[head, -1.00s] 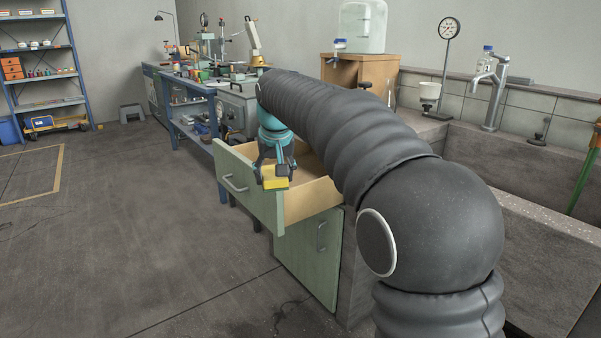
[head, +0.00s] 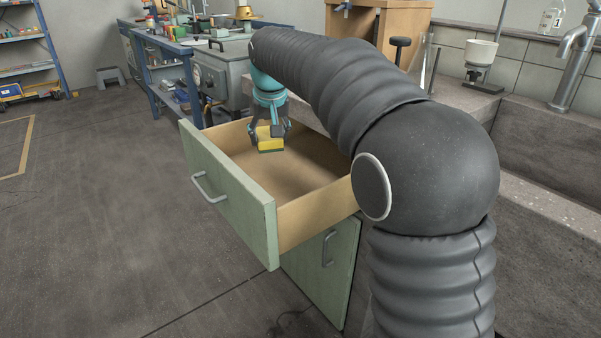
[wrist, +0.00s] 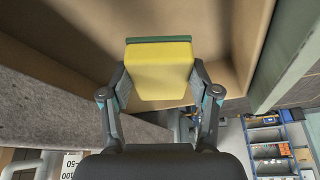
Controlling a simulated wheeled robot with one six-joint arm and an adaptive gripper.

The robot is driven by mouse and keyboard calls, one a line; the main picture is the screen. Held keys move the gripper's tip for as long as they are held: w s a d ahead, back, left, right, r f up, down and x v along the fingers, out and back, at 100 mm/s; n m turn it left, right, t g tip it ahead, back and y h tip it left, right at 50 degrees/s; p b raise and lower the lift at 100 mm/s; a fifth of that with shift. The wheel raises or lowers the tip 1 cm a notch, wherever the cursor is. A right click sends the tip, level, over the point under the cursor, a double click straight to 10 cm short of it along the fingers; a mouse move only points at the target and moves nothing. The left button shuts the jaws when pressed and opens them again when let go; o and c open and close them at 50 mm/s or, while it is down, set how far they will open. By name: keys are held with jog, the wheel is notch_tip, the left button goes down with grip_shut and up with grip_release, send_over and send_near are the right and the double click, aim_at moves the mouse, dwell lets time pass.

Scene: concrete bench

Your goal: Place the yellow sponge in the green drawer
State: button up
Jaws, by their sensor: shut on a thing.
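The yellow sponge (head: 270,144) has a green layer on its lower face. My gripper (head: 270,132) is shut on it and points down. In the head view the sponge is over the open green drawer (head: 232,202), inside the outline of its wooden walls. The drawer is pulled out and its wooden floor is bare where it shows. In the wrist view the sponge (wrist: 160,72) sits between the two fingers of my gripper (wrist: 160,85), with the drawer's wooden inside beyond it. I cannot tell the exact height of the sponge above the drawer floor.
A closed green cabinet door (head: 325,265) is below the drawer. A concrete sink (head: 535,150) with a metal tap (head: 572,60) is at right. A blue workbench (head: 160,70) with tools stands behind.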

aim_at(271, 185)
jog(key=shift+b+x, duration=0.45)
jog(key=shift+x, duration=0.55)
notch_tip(271, 185, down, 10)
jog(key=shift+s+d+f+b, duration=0.1)
jog(key=shift+b, duration=0.95)
jog(key=o, duration=1.1)
jog(key=shift+f, duration=0.1)
